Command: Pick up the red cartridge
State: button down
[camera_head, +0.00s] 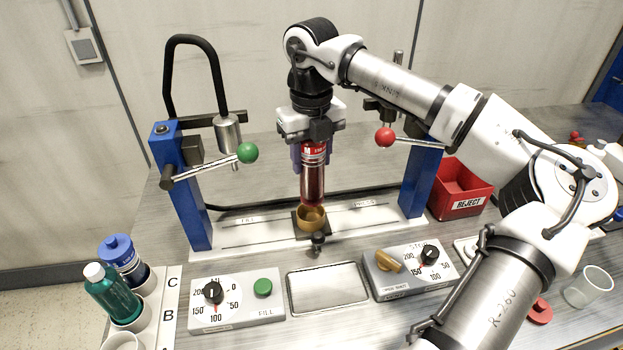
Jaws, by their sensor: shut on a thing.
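The red cartridge (313,178) is upright in my gripper (311,148), in the middle of the head view. My gripper points down and is shut on the cartridge's upper part, hiding some of it. The cartridge's lower end is just above or at the brass-coloured cup (311,217) on the white base plate. I cannot tell whether the cartridge touches the cup.
Blue posts stand left (182,185) and right (421,182), with a green-knobbed lever (247,152) and a red-knobbed lever (385,137). Dial boxes stand in front, left (237,300) and right (408,268). A red REJECT bin (460,190) is at right. Bottles (113,294) stand at left.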

notch_tip(320, 180, up, 13)
jog(key=b, duration=0.1)
jog(key=shift+s, duration=0.15)
